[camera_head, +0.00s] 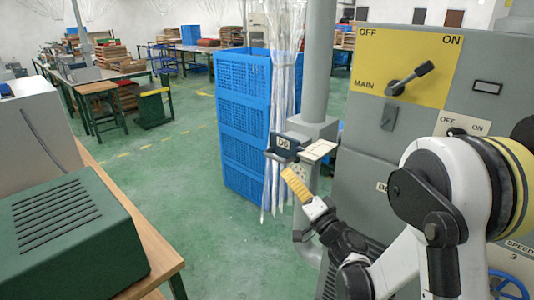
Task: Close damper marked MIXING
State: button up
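No MIXING mark can be read in this view. A vertical grey pipe (318,75) runs down the middle, with a damper-like fitting on it. A dark plate (279,142) marked "D6" sticks out on its left. A pale tag (319,150) at its front has writing too small to read. My gripper (292,182) is just below and in front of this fitting, pointing up and left. It shows side-on as a yellow ribbed finger part on a black body. Its finger gap is hidden, and I cannot tell whether it touches the fitting.
A grey cabinet (350,160) with a yellow MAIN switch panel (385,45) stands at the right, close behind my arm. Stacked blue crates (240,150) stand left of the pipe. A green vented box (70,235) sits on a wooden bench (150,250) at the left. Green floor between is clear.

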aim_at(274, 158)
jog(key=b+x, duration=0.1)
jog(key=x, duration=0.8)
jog(key=shift+w+a+r+b, duration=0.15)
jog(key=shift+w+b, duration=0.1)
jog(key=shift+b, duration=0.15)
grip_shut()
